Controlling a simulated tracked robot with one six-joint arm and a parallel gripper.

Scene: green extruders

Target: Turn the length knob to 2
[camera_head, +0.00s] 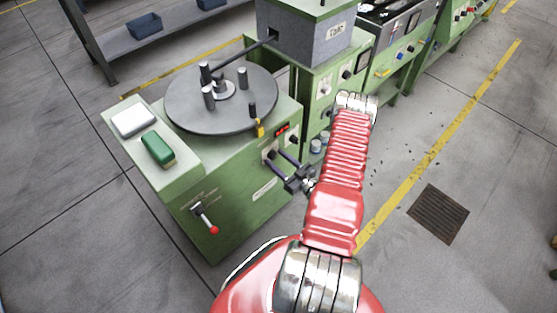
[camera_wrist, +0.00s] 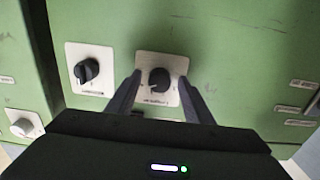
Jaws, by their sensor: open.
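A black rotary knob (camera_wrist: 159,78) on a pale square plate is in the middle of the wrist view, on a green machine front. My gripper (camera_wrist: 161,75) is open, with one dark finger on each side of this knob. I cannot tell whether the fingers touch it. A second black knob (camera_wrist: 87,70) on its own plate sits to the left. The plate lettering is too small to read, so I cannot tell which is the length knob or its setting. In the head view my gripper (camera_head: 275,159) is at the front of the green machine (camera_head: 235,188).
The machine carries a dark round turntable (camera_head: 220,100) with upright pegs, a green block (camera_head: 158,149) and a white block (camera_head: 134,119). A red-tipped lever (camera_head: 205,218) sticks out of its front. A small red display (camera_head: 282,130) is above the knobs. Open floor lies right.

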